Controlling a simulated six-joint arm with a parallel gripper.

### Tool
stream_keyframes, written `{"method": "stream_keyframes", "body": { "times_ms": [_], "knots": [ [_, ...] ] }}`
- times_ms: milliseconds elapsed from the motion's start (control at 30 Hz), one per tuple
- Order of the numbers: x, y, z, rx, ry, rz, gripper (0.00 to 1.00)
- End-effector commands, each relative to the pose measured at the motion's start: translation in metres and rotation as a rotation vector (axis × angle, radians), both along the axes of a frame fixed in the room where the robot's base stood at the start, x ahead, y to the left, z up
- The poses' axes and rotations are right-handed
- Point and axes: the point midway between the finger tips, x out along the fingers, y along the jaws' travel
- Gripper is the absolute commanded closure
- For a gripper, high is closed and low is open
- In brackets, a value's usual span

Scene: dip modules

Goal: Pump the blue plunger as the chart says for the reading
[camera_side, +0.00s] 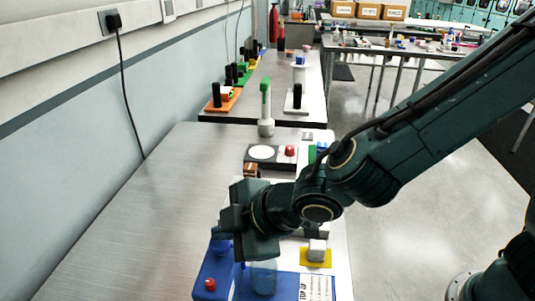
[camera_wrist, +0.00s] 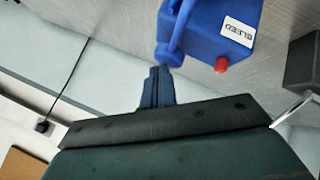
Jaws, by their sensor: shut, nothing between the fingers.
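A blue pump box (camera_side: 213,272) stands at the front of the bench in the side view, with a red button (camera_side: 210,285) on it. A blue plunger head (camera_side: 221,246) sits at its back. In the wrist view the blue box (camera_wrist: 225,25) carries a white label that seems to read BLEED and the red button (camera_wrist: 221,65). The rounded blue plunger part (camera_wrist: 169,54) lies just beyond my shut, empty fingertips (camera_wrist: 158,80); I cannot tell whether they touch. My gripper (camera_side: 228,222) is over the plunger in the side view. A printed sheet (camera_side: 316,287) is cut off, its text unreadable.
A clear beaker (camera_side: 264,278) stands right of the box, close below my gripper. A grey-white item (camera_side: 317,250) sits on a yellow pad (camera_side: 316,264). Behind are a white disc (camera_side: 262,152) and a green-topped post (camera_side: 265,105). The bench's left side is clear.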

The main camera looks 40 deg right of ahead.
Motion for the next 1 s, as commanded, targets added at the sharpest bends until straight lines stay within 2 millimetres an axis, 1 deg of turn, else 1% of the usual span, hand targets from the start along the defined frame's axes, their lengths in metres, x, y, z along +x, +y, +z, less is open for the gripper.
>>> {"method": "stream_keyframes", "body": {
  "times_ms": [1000],
  "knots": [
    [-0.0005,-0.0007,-0.0103,-0.003,0.003,0.000,1.00]
  ]
}}
